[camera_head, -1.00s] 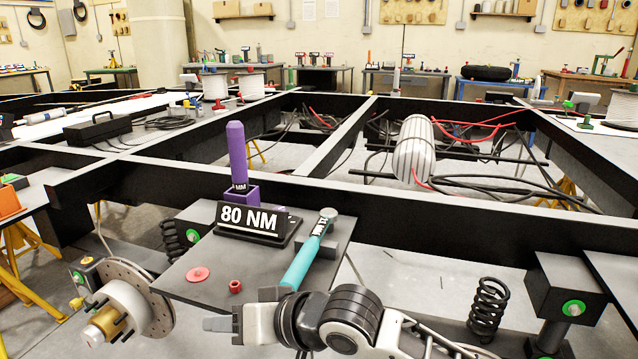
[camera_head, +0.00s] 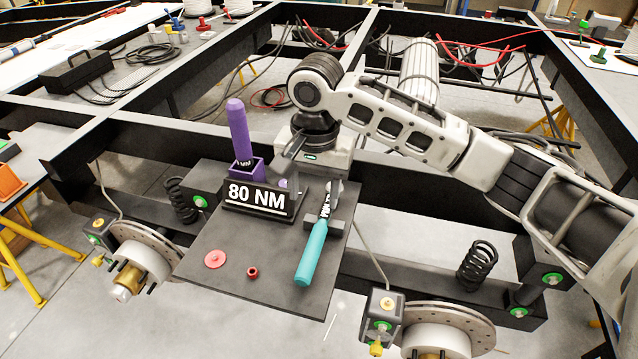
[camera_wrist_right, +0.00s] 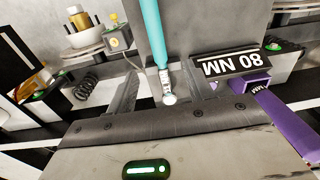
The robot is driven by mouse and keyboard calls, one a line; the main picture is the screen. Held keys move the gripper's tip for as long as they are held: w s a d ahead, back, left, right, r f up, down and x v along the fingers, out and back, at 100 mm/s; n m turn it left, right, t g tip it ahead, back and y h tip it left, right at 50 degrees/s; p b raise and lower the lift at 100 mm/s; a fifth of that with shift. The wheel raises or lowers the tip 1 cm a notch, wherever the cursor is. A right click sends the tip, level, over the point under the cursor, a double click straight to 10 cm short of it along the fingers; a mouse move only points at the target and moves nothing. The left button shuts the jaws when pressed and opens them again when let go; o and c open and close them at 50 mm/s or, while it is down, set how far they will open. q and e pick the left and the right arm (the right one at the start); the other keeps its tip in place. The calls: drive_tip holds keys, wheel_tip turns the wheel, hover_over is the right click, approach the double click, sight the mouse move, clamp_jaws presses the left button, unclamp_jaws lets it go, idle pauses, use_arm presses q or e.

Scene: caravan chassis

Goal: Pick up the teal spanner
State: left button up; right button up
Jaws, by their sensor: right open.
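The teal spanner (camera_head: 314,246) lies on the right part of a dark plate (camera_head: 235,280), its teal handle toward the front and its head toward the chassis beam. My right gripper (camera_head: 324,186) is open, over the head end, and hides part of the head in the head view. In the right wrist view, the spanner (camera_wrist_right: 152,32) runs down between the two spread fingers (camera_wrist_right: 165,92), its silver head close to the gripper body. I cannot tell whether the fingers touch it. My left gripper is not in view.
An "80 NM" sign (camera_head: 257,198) and a purple tool in a purple holder (camera_head: 246,172) stand left of the gripper. A red disc (camera_head: 215,259) and a small red nut (camera_head: 253,272) lie on the plate. A black chassis beam (camera_head: 400,185) runs behind it.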

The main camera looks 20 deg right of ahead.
sight(316, 236)
drive_tip(key=f, duration=0.6)
drive_tip(key=f+b, duration=0.1)
drive_tip(key=f, duration=0.2)
drive_tip(key=shift+w+d+f, duration=0.1)
drive_tip(key=shift+d, duration=0.15)
drive_tip(key=shift+w+f+b, duration=0.15)
drive_tip(key=shift+f+b, duration=0.25)
drive_tip(key=shift+f, duration=2.6)
drive_tip(key=shift+c, duration=0.3)
drive_tip(key=c, duration=1)
drive_tip(key=shift+r, duration=0.1)
clamp_jaws()
